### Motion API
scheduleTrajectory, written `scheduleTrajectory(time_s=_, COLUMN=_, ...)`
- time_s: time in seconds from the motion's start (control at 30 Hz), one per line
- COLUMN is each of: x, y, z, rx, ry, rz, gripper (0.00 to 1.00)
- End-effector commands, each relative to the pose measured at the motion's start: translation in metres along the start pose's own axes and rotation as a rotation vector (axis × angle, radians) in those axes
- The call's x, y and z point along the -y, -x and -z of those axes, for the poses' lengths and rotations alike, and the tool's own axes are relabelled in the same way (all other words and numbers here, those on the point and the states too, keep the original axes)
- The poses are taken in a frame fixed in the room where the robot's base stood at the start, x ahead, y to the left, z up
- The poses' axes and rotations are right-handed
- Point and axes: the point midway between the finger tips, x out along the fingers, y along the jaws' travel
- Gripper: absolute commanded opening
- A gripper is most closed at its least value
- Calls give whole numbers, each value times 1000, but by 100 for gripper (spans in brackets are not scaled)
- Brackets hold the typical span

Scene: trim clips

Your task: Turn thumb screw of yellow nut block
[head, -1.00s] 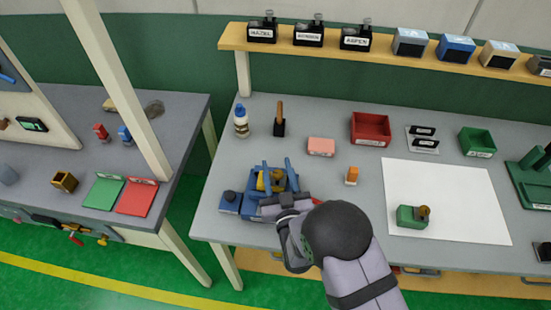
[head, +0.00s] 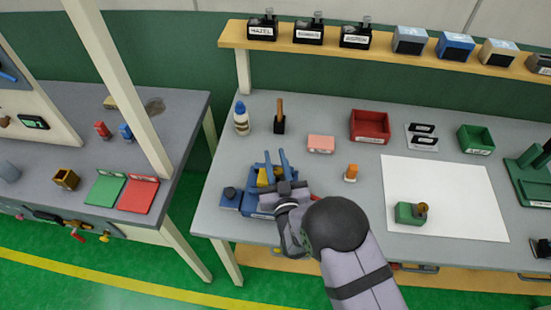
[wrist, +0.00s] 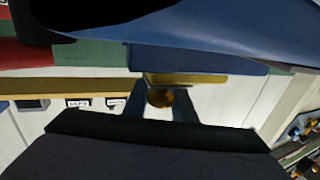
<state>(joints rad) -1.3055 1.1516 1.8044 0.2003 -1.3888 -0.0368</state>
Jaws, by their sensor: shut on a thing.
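The yellow nut block (head: 263,178) sits in a blue fixture (head: 256,203) with upright blue posts, at the left of the bench. In the wrist view, a yellow-brown edge of the block (wrist: 205,78) shows under a blue part of the fixture. The round brass thumb screw (wrist: 160,98) is between my two dark fingers in that view. My gripper (head: 289,186) reaches the fixture from the front right. Its fingers (wrist: 160,105) are shut on the thumb screw. The gripper hides the screw in the head view.
A green block with a brass screw (head: 407,213) stands on a white sheet (head: 460,190) to the right. An orange piece (head: 351,171), a pink block (head: 321,143) and a red bin (head: 370,126) are behind. A blue-capped bottle (head: 241,118) stands back left.

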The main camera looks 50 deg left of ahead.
Motion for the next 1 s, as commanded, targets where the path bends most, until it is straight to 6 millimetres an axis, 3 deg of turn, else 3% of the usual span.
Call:
scheduleTrajectory(time_s=0.37, x=-2, y=0, z=-3, rx=-2, ry=-1, rz=-117, gripper=2)
scheduleTrajectory(time_s=1.0, x=-19, y=6, z=-3, rx=-3, ry=0, rz=-581, gripper=2)
